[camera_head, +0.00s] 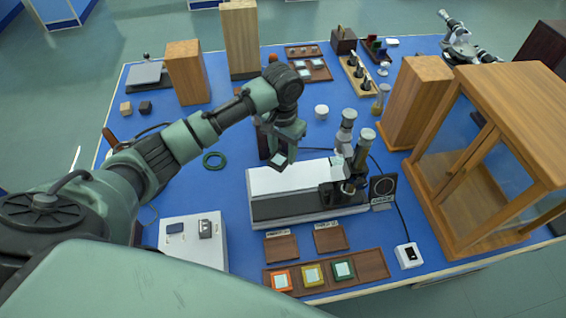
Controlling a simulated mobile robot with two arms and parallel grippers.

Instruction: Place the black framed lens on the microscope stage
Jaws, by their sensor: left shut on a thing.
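My left gripper (280,153) comes in from the left and is shut on a small square lens with a dark frame and pale glass (279,162). It holds the lens tilted, over the left part of a long white-topped instrument (285,181); I cannot tell the height between them. At the right end of that instrument stands the microscope (355,170), with upright grey and black tubes; its stage is small and partly hidden by the tubes. My right gripper is not in view.
A wooden rack (372,264) with orange, yellow and green framed pieces lies in front. A glass-doored wooden cabinet (505,150) stands right, a black round-faced plate (383,190) beside the microscope. A green ring (205,161) lies left.

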